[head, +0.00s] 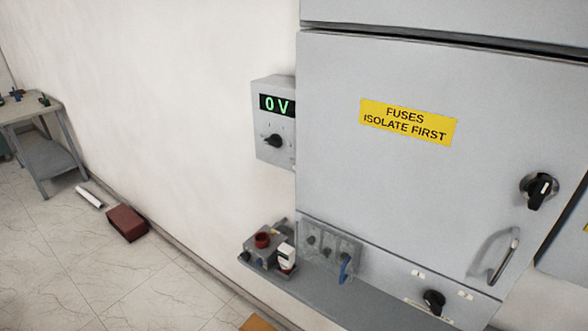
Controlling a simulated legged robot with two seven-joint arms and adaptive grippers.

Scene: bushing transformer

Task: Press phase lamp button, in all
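A small grey panel (337,236) sits low at the left corner of the grey cabinet, just above the shelf. It carries several small dark round parts, and a blue item (345,266) hangs at its right side. I cannot tell from here which part is a phase lamp button, or whether any lamp is lit. A grey box with a red round top (263,240) stands on the shelf to the left, beside a small white device (286,256). Neither of my grippers is in view.
The shut cabinet door (400,200) has a yellow "FUSES ISOLATE FIRST" label (408,122), a black knob (538,191) and a handle (505,256). The wall meter (274,140) reads 0 V. A grey shelf (330,290) juts out below. A red box (127,223) lies on the floor; a table (30,105) stands far left.

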